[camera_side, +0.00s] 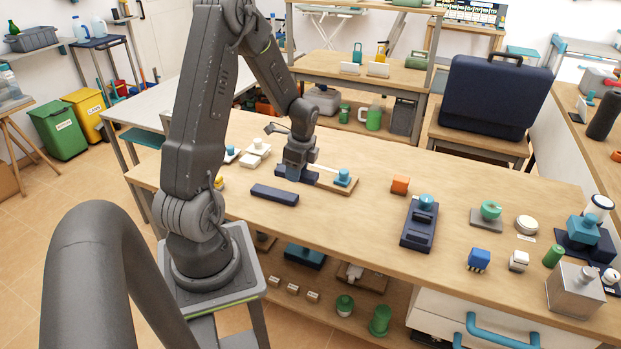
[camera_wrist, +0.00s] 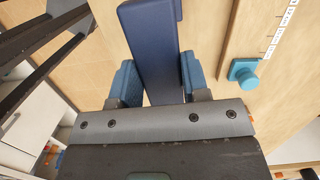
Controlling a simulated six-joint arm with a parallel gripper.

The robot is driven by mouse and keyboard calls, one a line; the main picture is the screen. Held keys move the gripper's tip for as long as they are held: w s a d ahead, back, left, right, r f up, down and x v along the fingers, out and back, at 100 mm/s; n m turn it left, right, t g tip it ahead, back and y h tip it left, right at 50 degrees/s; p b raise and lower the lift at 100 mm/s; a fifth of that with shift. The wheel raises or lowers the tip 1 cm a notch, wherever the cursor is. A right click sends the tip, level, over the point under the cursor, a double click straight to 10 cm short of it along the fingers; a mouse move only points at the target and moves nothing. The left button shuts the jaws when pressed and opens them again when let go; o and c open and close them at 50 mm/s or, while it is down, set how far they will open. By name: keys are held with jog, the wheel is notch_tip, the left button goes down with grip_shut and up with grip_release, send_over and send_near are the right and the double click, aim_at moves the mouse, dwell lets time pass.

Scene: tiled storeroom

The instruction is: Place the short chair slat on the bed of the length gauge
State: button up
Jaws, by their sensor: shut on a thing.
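My gripper (camera_side: 297,177) is shut on a dark blue slat (camera_wrist: 150,60), with a blue finger pad against each side of it in the wrist view. The slat shows in the side view (camera_side: 311,178) low over the bench, partly hidden by my gripper. The length gauge is a wooden board (camera_wrist: 285,95) with a printed scale and a blue stop (camera_wrist: 245,73); it lies beside the slat, to its right in the wrist view. In the side view its stop (camera_side: 343,177) is right of my gripper. I cannot tell whether slat and board touch.
Another dark blue slat (camera_side: 274,194) lies on the bench in front of my gripper. White blocks (camera_side: 256,150) sit behind left. The bench is bare between the gauge and the orange block.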

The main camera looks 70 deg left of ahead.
jog(key=w+a, duration=0.3)
jog(key=a, duration=0.4)
jog(key=w+a, duration=0.3)
jog(key=a, duration=0.5)
jog(key=shift+w+d+f, duration=0.1)
jog(key=shift+w+f, duration=0.05)
jog(key=shift+f, duration=2.05)
jog(key=shift+w+f, duration=0.1)
jog(key=shift+f, duration=2.05)
jog(key=shift+f, duration=0.1)
jog(key=o, duration=1.1)
jog(key=shift+c, duration=0.2)
